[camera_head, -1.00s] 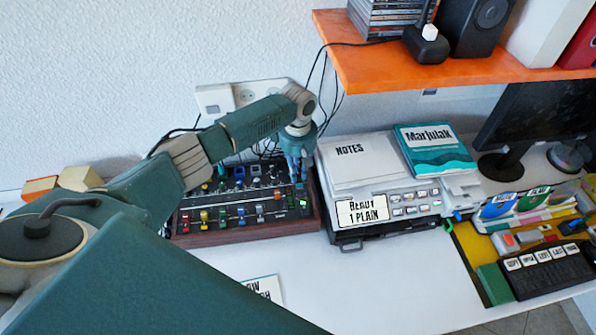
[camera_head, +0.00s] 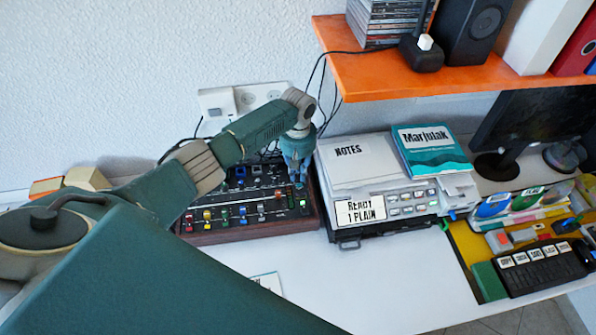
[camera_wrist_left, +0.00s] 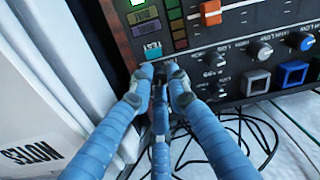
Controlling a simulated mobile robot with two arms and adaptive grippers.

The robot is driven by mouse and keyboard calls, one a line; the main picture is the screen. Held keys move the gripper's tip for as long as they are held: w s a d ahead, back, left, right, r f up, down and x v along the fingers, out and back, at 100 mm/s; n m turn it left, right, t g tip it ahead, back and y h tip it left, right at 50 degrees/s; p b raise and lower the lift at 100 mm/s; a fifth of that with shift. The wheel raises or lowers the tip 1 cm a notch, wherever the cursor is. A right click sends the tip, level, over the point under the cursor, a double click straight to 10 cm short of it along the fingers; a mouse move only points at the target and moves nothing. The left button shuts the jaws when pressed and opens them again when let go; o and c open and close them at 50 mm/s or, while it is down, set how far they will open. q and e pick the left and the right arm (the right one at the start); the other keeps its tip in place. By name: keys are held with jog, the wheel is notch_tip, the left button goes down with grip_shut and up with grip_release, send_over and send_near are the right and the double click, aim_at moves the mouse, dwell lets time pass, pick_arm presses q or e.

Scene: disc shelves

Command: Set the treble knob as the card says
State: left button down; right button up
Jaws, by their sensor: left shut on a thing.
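The mixer (camera_head: 232,236) is a dark panel with wooden sides, coloured sliders and rows of knobs. It lies on the white desk and shows upside down in the left wrist view (camera_wrist_left: 225,54). My left gripper (camera_head: 298,184) points down at its back right corner. In the left wrist view its blue fingers (camera_wrist_left: 160,88) are shut around a small knob at the panel's edge, mostly hidden by them. I cannot read that knob's label or pointer. A white card (camera_head: 268,283) lies in front of the mixer, largely covered by my arm, its text unreadable. My right gripper is not in view.
A white printer (camera_head: 372,183) stands close on the mixer's right, with a "READY 1 PLAIN" display. Cables (camera_wrist_left: 215,135) hang behind the mixer. An orange shelf (camera_head: 470,75) juts out above the right side.

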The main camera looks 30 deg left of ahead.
aim_at(298, 175)
pick_arm(q)
jog(key=c, duration=1.9)
grip_release()
jog(key=shift+c, duration=0.2)
jog(key=shift+r, duration=0.1)
notch_tip(298, 175, up, 12)
